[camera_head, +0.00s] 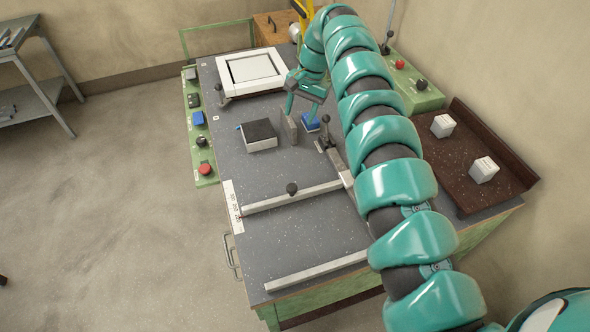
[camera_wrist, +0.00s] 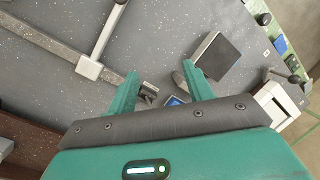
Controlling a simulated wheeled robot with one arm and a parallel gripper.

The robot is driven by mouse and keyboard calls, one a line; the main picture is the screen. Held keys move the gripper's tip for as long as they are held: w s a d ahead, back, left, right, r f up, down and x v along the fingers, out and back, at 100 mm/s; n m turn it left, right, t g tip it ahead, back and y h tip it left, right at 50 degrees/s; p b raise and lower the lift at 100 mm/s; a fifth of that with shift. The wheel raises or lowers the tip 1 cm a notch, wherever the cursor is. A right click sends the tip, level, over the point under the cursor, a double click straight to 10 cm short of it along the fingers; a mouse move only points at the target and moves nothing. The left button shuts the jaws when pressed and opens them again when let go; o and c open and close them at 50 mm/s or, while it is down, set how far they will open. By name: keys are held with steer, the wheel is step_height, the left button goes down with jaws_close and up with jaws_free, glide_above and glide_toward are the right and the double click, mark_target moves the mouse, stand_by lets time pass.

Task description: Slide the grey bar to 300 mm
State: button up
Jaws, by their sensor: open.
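The grey bar (camera_head: 265,203) lies across the dark bench top (camera_head: 240,165), with a black knob (camera_head: 291,189) on it. Its left end is beside a white number scale (camera_head: 234,207), whose figures are too small to read surely. In the wrist view the bar (camera_wrist: 107,32) runs to a pale block (camera_wrist: 89,68) on a long rail (camera_wrist: 45,41). My gripper (camera_head: 300,115) is open and empty, well behind the bar in the head view. Its fingers also show apart in the wrist view (camera_wrist: 159,72).
Near my gripper are a black-topped box (camera_head: 261,135), an upright grey piece (camera_head: 290,129), a blue item (camera_head: 312,123) and a toggle clamp (camera_head: 327,140). Another bar (camera_head: 315,271) lies at the front. A dark red tray (camera_head: 505,145) holds two white cubes. A white frame (camera_head: 225,80) stands behind.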

steer(key=s+g, duration=0.3)
steer(key=s, duration=0.4)
steer(key=p, duration=0.8)
glide_toward(292, 186)
steer(key=shift+m, duration=0.4)
steer(key=x, duration=0.8)
steer(key=shift+s+a+f, duration=0.1)
steer(key=shift+s+f, duration=0.1)
steer(key=shift+f, duration=0.05)
jaws_close()
steer(key=shift+w+b, duration=0.1)
steer(key=shift+b, duration=0.3)
